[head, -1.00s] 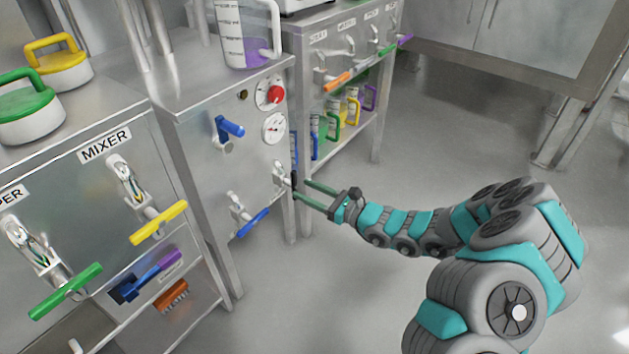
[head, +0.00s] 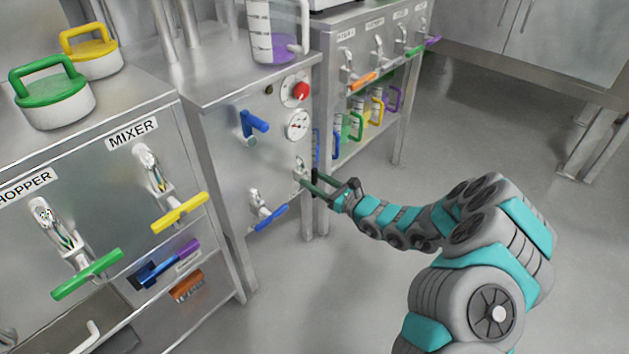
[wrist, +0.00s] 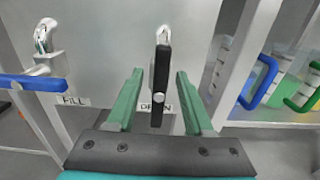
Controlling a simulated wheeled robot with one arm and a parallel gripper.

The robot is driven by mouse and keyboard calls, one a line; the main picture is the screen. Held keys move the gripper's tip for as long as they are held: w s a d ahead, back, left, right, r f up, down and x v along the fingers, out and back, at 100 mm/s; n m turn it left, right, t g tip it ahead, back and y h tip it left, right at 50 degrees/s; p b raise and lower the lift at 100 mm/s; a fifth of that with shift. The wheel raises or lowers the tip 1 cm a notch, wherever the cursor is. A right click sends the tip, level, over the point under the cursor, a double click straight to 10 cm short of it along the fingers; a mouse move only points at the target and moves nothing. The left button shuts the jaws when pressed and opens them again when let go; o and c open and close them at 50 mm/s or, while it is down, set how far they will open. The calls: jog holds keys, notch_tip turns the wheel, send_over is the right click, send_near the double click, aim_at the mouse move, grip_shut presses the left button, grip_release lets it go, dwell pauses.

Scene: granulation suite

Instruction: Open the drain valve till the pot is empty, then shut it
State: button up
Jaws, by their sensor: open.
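The fill valve's blue handle (wrist: 30,83) is left of the drain valve. A gauge (head: 297,125) and a red knob (head: 300,91) are above. Colour-handled jugs (head: 355,125) stand on a shelf to the right. Floor (head: 470,130) to the right is clear.

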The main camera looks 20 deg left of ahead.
jog(key=shift+c, duration=0.4)
grip_shut()
